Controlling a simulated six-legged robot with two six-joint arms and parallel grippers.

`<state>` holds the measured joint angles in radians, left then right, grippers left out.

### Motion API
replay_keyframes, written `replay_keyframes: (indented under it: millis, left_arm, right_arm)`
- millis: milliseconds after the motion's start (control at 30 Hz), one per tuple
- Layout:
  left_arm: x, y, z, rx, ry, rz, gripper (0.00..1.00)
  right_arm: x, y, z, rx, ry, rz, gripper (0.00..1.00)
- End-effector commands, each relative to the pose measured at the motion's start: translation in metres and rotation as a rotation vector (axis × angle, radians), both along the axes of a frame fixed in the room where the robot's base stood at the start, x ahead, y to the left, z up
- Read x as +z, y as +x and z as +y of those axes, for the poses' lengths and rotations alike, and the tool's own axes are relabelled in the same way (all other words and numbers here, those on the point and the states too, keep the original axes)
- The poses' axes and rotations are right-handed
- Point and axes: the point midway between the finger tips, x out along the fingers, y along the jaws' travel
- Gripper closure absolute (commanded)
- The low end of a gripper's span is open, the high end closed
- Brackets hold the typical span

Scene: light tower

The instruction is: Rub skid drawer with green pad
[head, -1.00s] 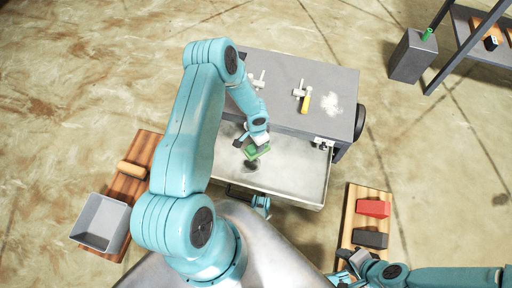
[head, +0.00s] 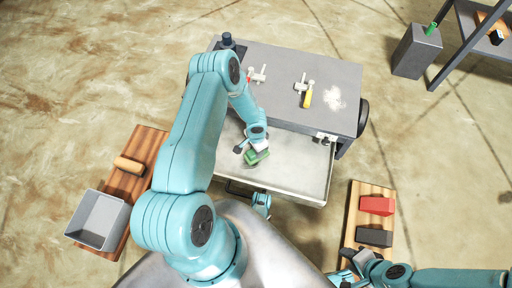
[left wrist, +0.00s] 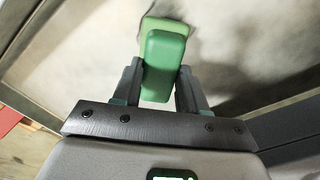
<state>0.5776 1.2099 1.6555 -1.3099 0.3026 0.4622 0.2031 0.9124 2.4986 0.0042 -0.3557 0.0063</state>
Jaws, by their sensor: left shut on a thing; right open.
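The drawer (head: 305,180) is pulled out of the grey skid cabinet (head: 290,75), its pale floor facing up. My left gripper (head: 254,148) is shut on the green pad (head: 258,157) low over the drawer's left part; contact with the floor cannot be told in the head view. In the left wrist view the pad (left wrist: 163,62) sits between the fingers, and a dark smear or shadow (left wrist: 235,85) shows on the drawer floor right of it. My right gripper (head: 350,270) is open at the bottom, near the right board.
A board (head: 372,212) at the right bears a red block (head: 377,205) and a dark block (head: 374,237). A board at the left bears a tan block (head: 129,165) and a grey bin (head: 98,220). Valves and a white powdery patch (head: 333,97) are on the cabinet top.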

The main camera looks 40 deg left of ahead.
Motion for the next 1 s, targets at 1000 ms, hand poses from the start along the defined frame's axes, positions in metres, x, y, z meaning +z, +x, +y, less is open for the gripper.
replay_keyframes:
  millis: [1000]
  left_arm:
    - [-0.01, 0.0, 0.0, 0.0, 0.0, 0.0, 0.82]
  right_arm:
    - [-0.01, 0.0, 0.0, 0.0, 0.0, 0.0, 0.57]
